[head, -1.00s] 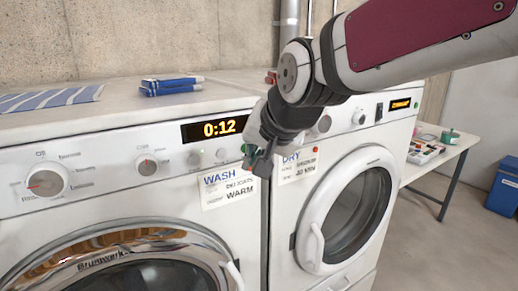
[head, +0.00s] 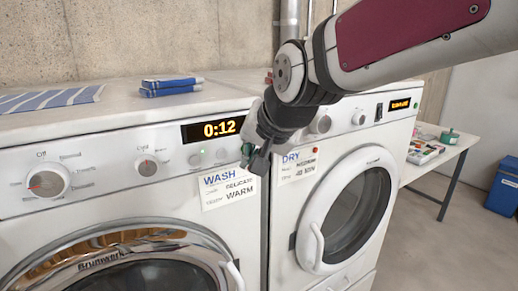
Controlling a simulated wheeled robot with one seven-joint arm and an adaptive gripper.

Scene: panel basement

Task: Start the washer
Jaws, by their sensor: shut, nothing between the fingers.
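The white washer (head: 130,175) stands at the left, its display (head: 213,129) lit with 0:12. Its panel has a large dial (head: 47,181) with a red mark toward the left and a smaller dial (head: 147,167). Small round controls (head: 221,153) sit under the display. A green button (head: 247,149) is at the panel's right end, partly hidden by my gripper. My gripper (head: 258,160) is shut and empty, its fingertips beside that button; I cannot tell whether they touch it. The WASH card (head: 229,188) reads delicate and warm. The washer's round door (head: 135,240) looks closed.
The dryer (head: 335,200) stands close on the right, with its DRY card (head: 299,164) and lit display (head: 400,104). Blue books (head: 172,86) and a striped cloth (head: 50,99) lie on the washer top. A side table (head: 452,145) and a blue bin (head: 503,187) are farther right.

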